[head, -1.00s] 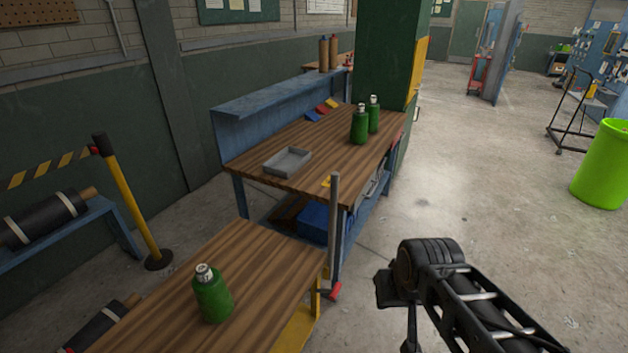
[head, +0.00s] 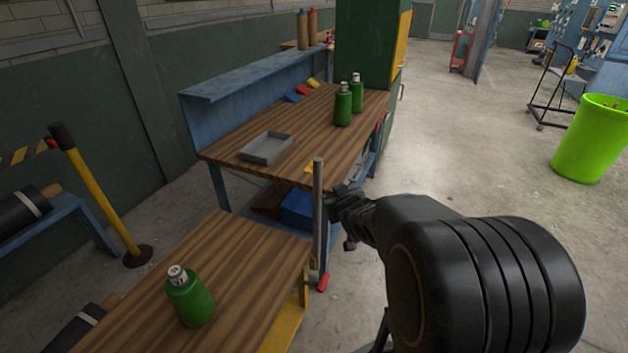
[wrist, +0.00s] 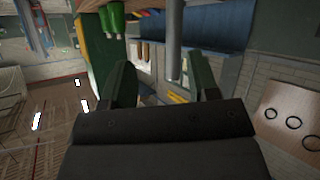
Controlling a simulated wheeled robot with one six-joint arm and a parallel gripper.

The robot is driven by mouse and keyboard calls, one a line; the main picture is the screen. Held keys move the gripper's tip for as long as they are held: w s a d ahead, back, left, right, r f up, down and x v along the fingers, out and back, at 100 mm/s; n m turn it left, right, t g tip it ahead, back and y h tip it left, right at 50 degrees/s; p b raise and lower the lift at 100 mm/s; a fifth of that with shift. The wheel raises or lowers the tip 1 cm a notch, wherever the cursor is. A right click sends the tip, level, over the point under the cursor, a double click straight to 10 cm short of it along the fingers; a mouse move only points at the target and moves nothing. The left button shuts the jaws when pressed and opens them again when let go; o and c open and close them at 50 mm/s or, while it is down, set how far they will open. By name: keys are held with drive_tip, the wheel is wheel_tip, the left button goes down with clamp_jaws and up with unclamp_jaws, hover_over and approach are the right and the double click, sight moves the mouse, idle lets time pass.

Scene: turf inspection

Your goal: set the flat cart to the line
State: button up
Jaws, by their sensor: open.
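My gripper (head: 347,208) reaches left to a grey upright post (head: 318,200) at the gap between two wooden-topped benches. In the wrist view, which looks turned over, the open fingers (wrist: 163,82) stand apart and the post (wrist: 174,40) shows between them, ending near their tips. I cannot tell whether they touch it. The post has a red piece near its foot. The near wooden top (head: 235,255) has a yellow side and carries a green bottle (head: 190,297). I cannot tell whether this is the flat cart. No floor line is clear in the head view.
The far bench (head: 225,165) holds a grey tray (head: 266,148) and two green bottles (head: 343,104). A yellow barrier post (head: 105,200) stands left. A lime green bin (head: 590,140) and a black-framed trolley (head: 550,85) stand right. Open concrete floor lies between.

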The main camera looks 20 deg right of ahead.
drive_tip(key=w+f+n+t+y, duration=0.2)
drive_tip(key=w+t+y, duration=0.3)
drive_tip(key=w, duration=0.9)
drive_tip(key=shift+w+f, duration=0.25)
drive_tip(key=shift+w, duration=0.05)
drive_tip(key=shift+a, duration=0.1)
drive_tip(key=shift+c, duration=0.4)
clamp_jaws()
